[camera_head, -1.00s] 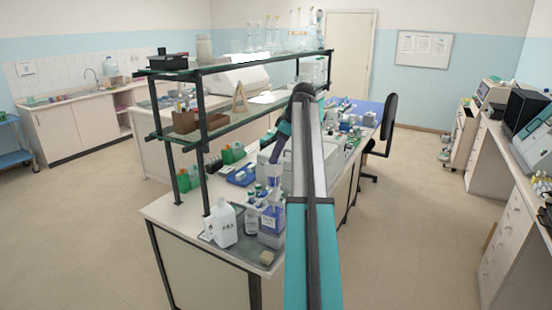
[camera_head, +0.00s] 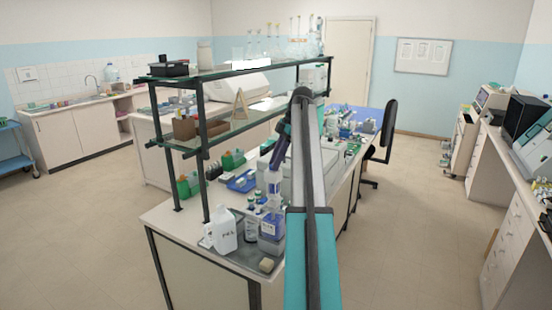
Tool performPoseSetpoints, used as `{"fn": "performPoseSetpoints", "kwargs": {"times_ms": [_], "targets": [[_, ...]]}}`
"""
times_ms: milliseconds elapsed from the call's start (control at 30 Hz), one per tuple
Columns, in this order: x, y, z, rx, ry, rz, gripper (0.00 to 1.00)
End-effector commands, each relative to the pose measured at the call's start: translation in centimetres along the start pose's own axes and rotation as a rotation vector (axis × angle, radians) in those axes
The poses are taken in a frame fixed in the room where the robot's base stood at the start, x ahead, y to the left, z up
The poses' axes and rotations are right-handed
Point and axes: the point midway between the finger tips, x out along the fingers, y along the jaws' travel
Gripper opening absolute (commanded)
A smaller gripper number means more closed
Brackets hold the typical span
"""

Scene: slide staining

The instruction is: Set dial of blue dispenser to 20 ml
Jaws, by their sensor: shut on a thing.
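The blue dispenser (camera_head: 271,228) is a bottle with a blue-violet label and a pale upright top. It stands on the grey tray at the near end of the bench. My gripper (camera_head: 273,181) comes down from above at the dispenser's top and is shut on it. The jaws are small and blend with the pale top, so I cannot make out exactly which part they hold. The dial and its scale are too small to read. My teal and grey arm covers the area just right of the dispenser.
A white bottle (camera_head: 222,232) stands left of the dispenser, with small dark-capped bottles (camera_head: 252,213) close behind. A beige block (camera_head: 266,265) lies at the tray's front. A two-level glass shelf (camera_head: 215,85) with dark posts rises behind, carrying glassware. Floor at right is open.

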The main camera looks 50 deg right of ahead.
Motion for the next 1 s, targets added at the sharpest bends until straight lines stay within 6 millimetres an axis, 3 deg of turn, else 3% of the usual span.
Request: {"fn": "performPoseSetpoints", "kwargs": {"times_ms": [500, 533, 600, 1000], "targets": [[-0.08, 0.02, 0.09, -0.012, 0.0, -0.004, 0.01], [-0.08, 0.02, 0.09, -0.012, 0.0, -0.004, 0.28], [-0.07, 0.02, 0.1, -0.012, 0.0, -0.004, 0.4], [0.02, 0.01, 0.12, -0.008, 0.0, -0.003, 0.42]]}}
